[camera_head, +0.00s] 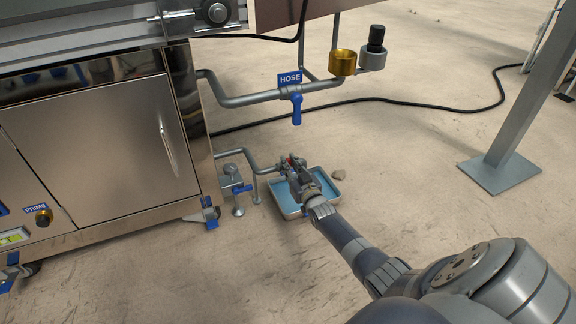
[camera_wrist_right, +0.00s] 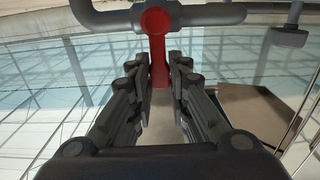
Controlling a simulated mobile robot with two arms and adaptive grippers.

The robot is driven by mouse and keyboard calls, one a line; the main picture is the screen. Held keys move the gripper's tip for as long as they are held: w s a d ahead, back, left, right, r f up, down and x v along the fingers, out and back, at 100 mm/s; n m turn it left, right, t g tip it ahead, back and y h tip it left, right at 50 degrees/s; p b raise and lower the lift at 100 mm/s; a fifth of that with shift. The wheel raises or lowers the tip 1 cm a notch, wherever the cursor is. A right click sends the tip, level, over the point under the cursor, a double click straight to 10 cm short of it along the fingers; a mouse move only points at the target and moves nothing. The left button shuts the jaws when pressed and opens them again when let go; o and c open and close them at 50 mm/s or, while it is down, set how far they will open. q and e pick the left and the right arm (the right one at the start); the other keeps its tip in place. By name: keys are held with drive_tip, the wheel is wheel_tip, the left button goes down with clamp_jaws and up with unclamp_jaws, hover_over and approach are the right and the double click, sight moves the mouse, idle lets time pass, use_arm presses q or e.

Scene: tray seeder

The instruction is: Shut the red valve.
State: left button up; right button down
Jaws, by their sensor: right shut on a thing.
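The red valve (camera_head: 292,160) sits at the end of a low grey pipe, above a shallow tray. In the right wrist view its red lever (camera_wrist_right: 158,48) runs from a round red hub on the grey pipe down between my fingers. My right gripper (camera_head: 299,176) reaches the valve from the front right and covers part of it in the head view. In the right wrist view the right gripper's fingers (camera_wrist_right: 158,77) stand on both sides of the lever's end, shut on it. My left gripper is not in view.
The tray (camera_head: 293,215) with a blue inside lies on the floor below. A blue HOSE valve (camera_head: 296,107) hangs on a higher pipe, and a small blue-handled valve (camera_head: 242,188) stands left. A steel cabinet (camera_head: 110,150) is left, a grey post (camera_head: 515,120) right.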

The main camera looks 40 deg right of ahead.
drive_tip(key=shift+d, duration=0.1)
idle(0.4)
drive_tip(key=c, duration=1.5)
unclamp_jaws()
drive_tip(key=v, duration=1.2)
drive_tip(key=shift+s+f, duration=0.1)
